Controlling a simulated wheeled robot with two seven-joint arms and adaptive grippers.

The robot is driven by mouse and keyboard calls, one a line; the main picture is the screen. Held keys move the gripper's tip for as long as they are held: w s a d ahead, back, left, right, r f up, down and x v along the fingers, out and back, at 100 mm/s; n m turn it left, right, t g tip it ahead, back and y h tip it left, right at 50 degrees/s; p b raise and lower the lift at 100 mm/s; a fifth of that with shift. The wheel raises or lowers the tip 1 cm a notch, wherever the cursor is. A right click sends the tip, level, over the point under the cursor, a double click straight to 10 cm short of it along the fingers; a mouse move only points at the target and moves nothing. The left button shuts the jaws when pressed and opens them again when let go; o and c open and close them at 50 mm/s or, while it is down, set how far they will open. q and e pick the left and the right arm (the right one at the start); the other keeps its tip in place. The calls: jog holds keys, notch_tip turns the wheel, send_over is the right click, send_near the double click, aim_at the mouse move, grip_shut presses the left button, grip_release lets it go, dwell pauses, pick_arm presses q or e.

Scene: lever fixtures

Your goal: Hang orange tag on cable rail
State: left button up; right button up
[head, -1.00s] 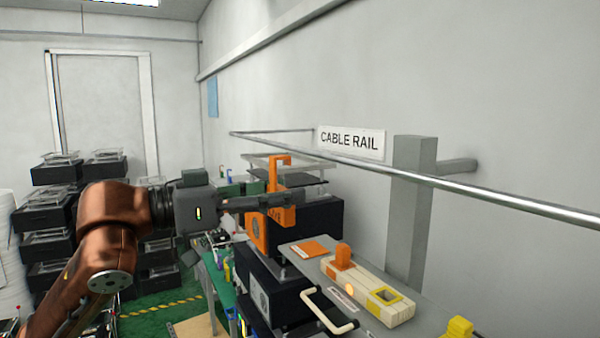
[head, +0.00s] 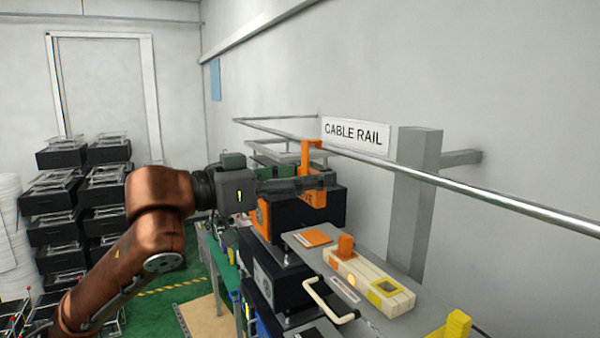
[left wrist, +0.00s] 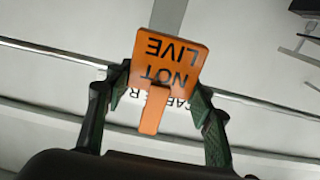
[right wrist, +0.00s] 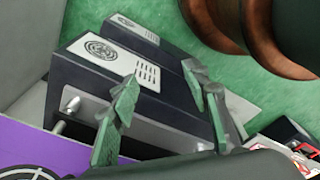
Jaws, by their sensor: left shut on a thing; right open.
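The orange tag (left wrist: 172,62) has a flat plate reading "NOT LIVE", upside down in the left wrist view, and a hooked top (head: 311,147). My left gripper (head: 322,183) is shut on the tag and holds it up with the hook at the top. The cable rail (head: 470,191) is a thin silver bar along the wall under a "CABLE RAIL" sign (head: 356,133). In the head view the hook overlaps the rail; I cannot tell whether they touch. The rail (left wrist: 50,52) passes behind the tag in the left wrist view. My right gripper (right wrist: 168,105) is open and empty.
A grey post (head: 413,205) with a bracket stands by the rail. Below is a grey shelf (head: 375,320) with a cream block (head: 370,283) and a pale handle. Black boxes (right wrist: 130,85) lie beyond my right fingers. Stacked black bins stand at the left.

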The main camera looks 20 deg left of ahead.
pick_arm(q)
jog(key=shift+w+d, duration=0.15)
jog(key=shift+d, duration=0.15)
jog(key=f+x, duration=0.1)
jog(key=x, duration=0.7)
jog(key=shift+f+p, duration=0.35)
pick_arm(e)
jog(key=shift+s+r, duration=0.35)
jog(key=shift+s, duration=0.55)
pick_arm(q)
jog(key=shift+w+a, duration=0.15)
